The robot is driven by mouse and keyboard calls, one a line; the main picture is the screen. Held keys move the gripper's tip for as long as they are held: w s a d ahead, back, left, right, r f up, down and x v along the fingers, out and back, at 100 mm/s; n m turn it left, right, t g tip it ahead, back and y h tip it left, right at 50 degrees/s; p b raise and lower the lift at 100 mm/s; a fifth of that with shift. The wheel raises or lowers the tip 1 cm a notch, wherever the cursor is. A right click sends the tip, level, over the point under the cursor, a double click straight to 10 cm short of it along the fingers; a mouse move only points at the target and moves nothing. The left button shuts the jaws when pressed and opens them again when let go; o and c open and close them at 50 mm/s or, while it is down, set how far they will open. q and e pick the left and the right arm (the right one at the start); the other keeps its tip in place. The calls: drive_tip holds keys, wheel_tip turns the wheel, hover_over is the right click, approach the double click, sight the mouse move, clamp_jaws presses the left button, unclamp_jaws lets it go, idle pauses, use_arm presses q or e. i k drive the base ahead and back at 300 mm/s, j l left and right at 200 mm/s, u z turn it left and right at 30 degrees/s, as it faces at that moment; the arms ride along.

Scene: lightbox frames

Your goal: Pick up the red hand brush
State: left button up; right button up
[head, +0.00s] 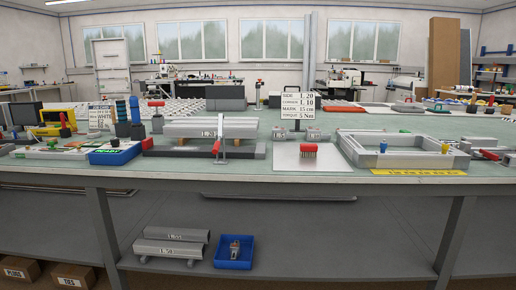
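A small red brush-like thing (309,150) with a paler fringe of bristles under it stands on a light grey sheet (290,163) near the front edge of the workbench, right of the middle in the head view. It looks like the red hand brush. Nothing touches it from above, and its top and front are in plain view. Neither of my grippers is in the head view.
A grey rectangular frame (350,151) lies right of the sheet. Grey profiles (205,129) and a clamp (220,143) are to its left. A sign (299,104) stands behind. The lower shelf (330,240) holds another blue bin (232,265).

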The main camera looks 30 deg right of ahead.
sight(306, 149)
drive_tip(key=l+u, duration=0.35)
drive_tip(key=l, duration=0.15)
drive_tip(key=l+u, duration=0.35)
drive_tip(key=l, duration=0.2)
drive_tip(key=l+u, duration=0.1)
drive_tip(key=l, duration=0.25)
drive_tip(key=k+l, duration=0.15)
drive_tip(key=l, duration=0.2)
drive_tip(key=l+u, duration=0.15)
drive_tip(key=l, duration=0.25)
